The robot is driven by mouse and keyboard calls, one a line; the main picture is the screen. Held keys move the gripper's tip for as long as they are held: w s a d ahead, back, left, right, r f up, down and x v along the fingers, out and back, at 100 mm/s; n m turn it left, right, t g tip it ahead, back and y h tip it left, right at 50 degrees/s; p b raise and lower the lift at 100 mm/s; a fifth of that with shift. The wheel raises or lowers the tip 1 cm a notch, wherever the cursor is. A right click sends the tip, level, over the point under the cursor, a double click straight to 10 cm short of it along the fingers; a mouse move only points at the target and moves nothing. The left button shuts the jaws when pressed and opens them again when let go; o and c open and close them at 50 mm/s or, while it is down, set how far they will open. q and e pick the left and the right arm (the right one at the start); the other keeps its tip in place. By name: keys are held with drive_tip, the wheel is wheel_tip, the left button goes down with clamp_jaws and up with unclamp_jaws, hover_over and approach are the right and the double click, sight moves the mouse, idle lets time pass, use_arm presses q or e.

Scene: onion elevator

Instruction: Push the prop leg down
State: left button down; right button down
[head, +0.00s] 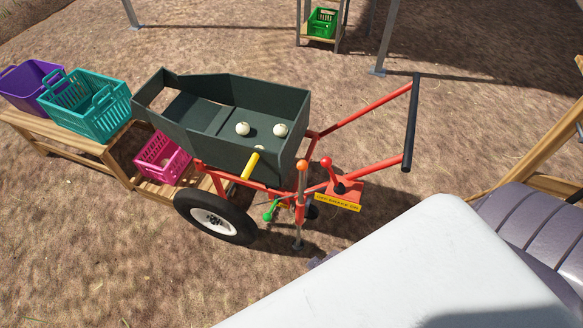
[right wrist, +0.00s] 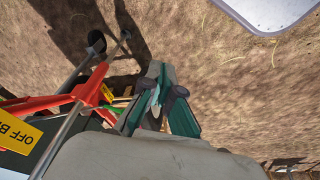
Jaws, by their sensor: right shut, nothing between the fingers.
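The cart has a dark green hopper (head: 235,125) on a red frame. Below the frame, a slim grey prop leg (head: 298,234) hangs upright, its foot at or close to the ground; contact is unclear. An orange knob (head: 302,166) stands above the leg. My right gripper (right wrist: 165,92) is shut and empty in the right wrist view, near the cart's red tubes (right wrist: 90,86). A grey rod (right wrist: 60,132) crosses there; I cannot tell whether it is the leg. In the head view my pale arm covers most of the right gripper's area. My left gripper is not in view.
A red-knobbed lever (head: 327,163), a yellow sign (head: 338,202), a green knob (head: 268,216) and a yellow handle (head: 250,165) surround the leg. The wheel (head: 215,217) is left of it. The black handlebar (head: 411,125) juts right. Crates (head: 98,112) stand on a left bench.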

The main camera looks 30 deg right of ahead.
drive_tip(key=w+r+n+t, duration=0.2)
drive_tip(key=w+r+t, duration=0.2)
drive_tip(key=w+r, duration=0.5)
drive_tip(key=w+a+r+n+t, duration=0.1)
drive_tip(key=w+r+t, duration=0.3)
drive_tip(key=r, duration=0.8)
drive_tip(key=w+r+n+t, duration=0.2)
drive_tip(key=w+r+t, duration=0.1)
drive_tip(key=w+r, duration=0.7)
drive_tip(key=w+a+r+n+t+y, duration=0.3)
drive_tip(key=a+r+n+t+y, duration=0.3)
drive_tip(key=r, duration=0.4)
drive_tip(key=s+a+n+g+y, duration=0.1)
drive_tip(key=a+n+g+y, duration=0.8)
drive_tip(key=n, duration=0.6)
drive_tip(key=d+f+n+g+h, duration=0.5)
drive_tip(key=f+n+g, duration=0.3)
drive_tip(key=f, duration=0.4)
drive_tip(key=d+f+h, duration=0.1)
drive_tip(key=d+h, duration=0.2)
drive_tip(key=d, duration=0.4)
drive_tip(key=d+f+n+g+h, duration=0.1)
drive_tip(key=d+f+h, duration=0.1)
drive_tip(key=d, duration=0.6)
drive_tip(key=d+f+h, duration=0.2)
drive_tip(key=d+h, duration=0.2)
drive_tip(key=d, duration=0.4)
drive_tip(key=shift+w+n+g+h, duration=0.3)
drive_tip(key=shift+w+h, duration=0.05)
drive_tip(key=shift+h, duration=0.05)
